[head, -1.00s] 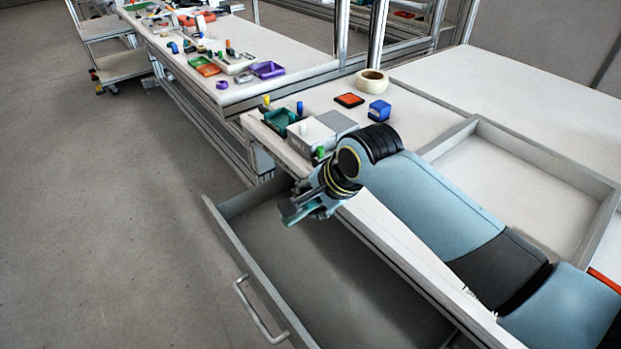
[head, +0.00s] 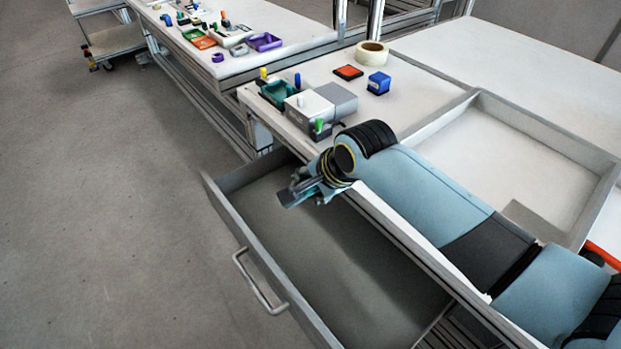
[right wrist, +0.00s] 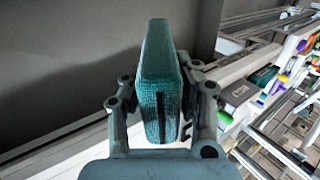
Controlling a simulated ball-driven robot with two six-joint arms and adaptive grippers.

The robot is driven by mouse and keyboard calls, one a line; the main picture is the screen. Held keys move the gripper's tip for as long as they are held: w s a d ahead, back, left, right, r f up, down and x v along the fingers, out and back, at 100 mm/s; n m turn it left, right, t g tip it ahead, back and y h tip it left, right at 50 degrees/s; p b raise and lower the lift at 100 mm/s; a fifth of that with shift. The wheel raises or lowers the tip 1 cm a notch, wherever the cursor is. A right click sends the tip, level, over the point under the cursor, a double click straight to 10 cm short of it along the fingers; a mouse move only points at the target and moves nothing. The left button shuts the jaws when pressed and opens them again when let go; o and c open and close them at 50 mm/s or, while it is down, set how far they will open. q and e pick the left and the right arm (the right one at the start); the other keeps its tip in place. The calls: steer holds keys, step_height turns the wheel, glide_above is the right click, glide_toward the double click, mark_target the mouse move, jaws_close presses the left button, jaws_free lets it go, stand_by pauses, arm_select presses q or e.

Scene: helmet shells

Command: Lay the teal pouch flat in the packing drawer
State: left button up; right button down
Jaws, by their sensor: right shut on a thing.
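The teal pouch (right wrist: 157,75) stands between the fingers of my right gripper (right wrist: 163,105) in the right wrist view, seen along its narrow edge. The gripper is shut on it. In the head view my right gripper (head: 300,190) is over the far end of the open packing drawer (head: 325,255), and only a little teal of the pouch shows there. The drawer is pulled out below the table's front edge, with a grey floor and a handle (head: 258,283) on its front. The part of the drawer that shows is empty. My left gripper is in neither view.
A shallow walled tray (head: 545,140) lies on the table to the right. A grey-white box (head: 320,103), a teal bin (head: 277,92), a blue block (head: 378,83), an orange-black pad (head: 348,72) and a tape roll (head: 371,53) stand at the back. Open floor lies left.

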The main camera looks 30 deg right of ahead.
step_height(320, 180, down, 11)
steer(key=b, duration=0.5)
steer(key=shift+r, duration=0.2)
steer(key=c, duration=0.9)
jaws_free()
steer(key=v, duration=1.2)
